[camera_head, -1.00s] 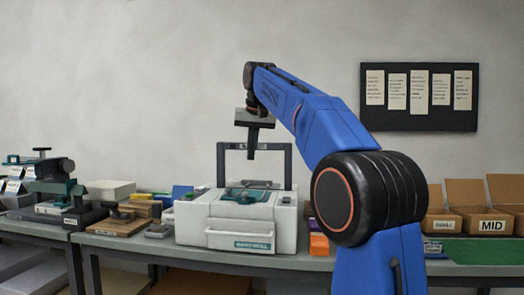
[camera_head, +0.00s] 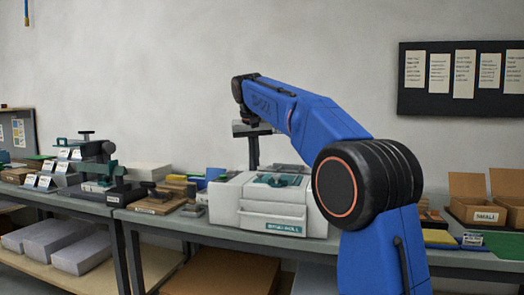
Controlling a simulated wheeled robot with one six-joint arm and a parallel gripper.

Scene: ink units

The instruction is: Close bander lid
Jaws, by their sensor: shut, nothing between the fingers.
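The bander (camera_head: 225,208) is a white box-like machine on the bench in the middle of the head view, with a labelled front panel and a teal part (camera_head: 275,180) on top. I see no touch, and depth is unclear. The bander's dark upright lid frame cannot be made out clearly; the gripper and arm cover where it stood, so its angle cannot be told.
A teal and black press (camera_head: 95,165) and stacked boards (camera_head: 175,187) stand left of the bander. Open cardboard boxes (camera_head: 474,200) are at the right. My arm covers the bench just right of the bander. A notice board (camera_head: 460,78) hangs on the wall.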

